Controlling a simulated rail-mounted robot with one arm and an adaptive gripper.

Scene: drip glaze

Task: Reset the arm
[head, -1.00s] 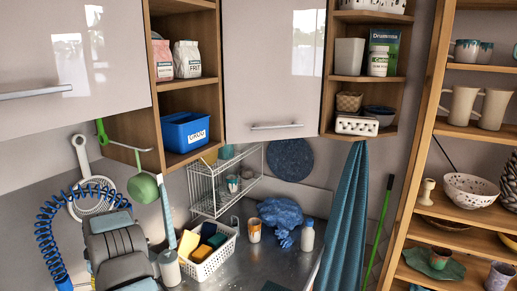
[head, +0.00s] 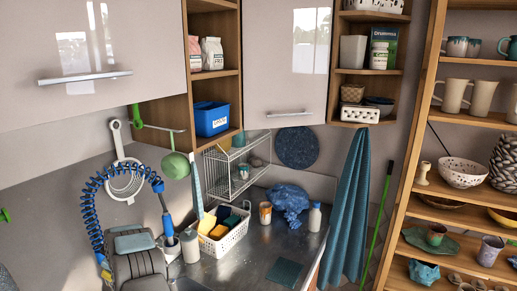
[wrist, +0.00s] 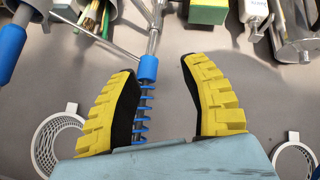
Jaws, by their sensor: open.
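My gripper (wrist: 160,67) shows in the wrist view with two yellow ribbed fingers spread apart and nothing held between them. A blue coil on a metal rod with a blue collar (wrist: 148,68) shows in the gap between the fingers; how far beyond them it lies I cannot tell. In the head view a dark grey and blue-grey part of my arm (head: 137,262) stands at the lower left, beside the blue coiled hose (head: 92,205). The gripper's fingers cannot be made out there.
A white basket (head: 225,240) with sponges, a white bottle (head: 314,217) and a blue cloth (head: 287,199) stand on the metal counter. A blue towel (head: 347,210) hangs at right, before wooden shelves (head: 405,215) of pottery. Cupboards hang above.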

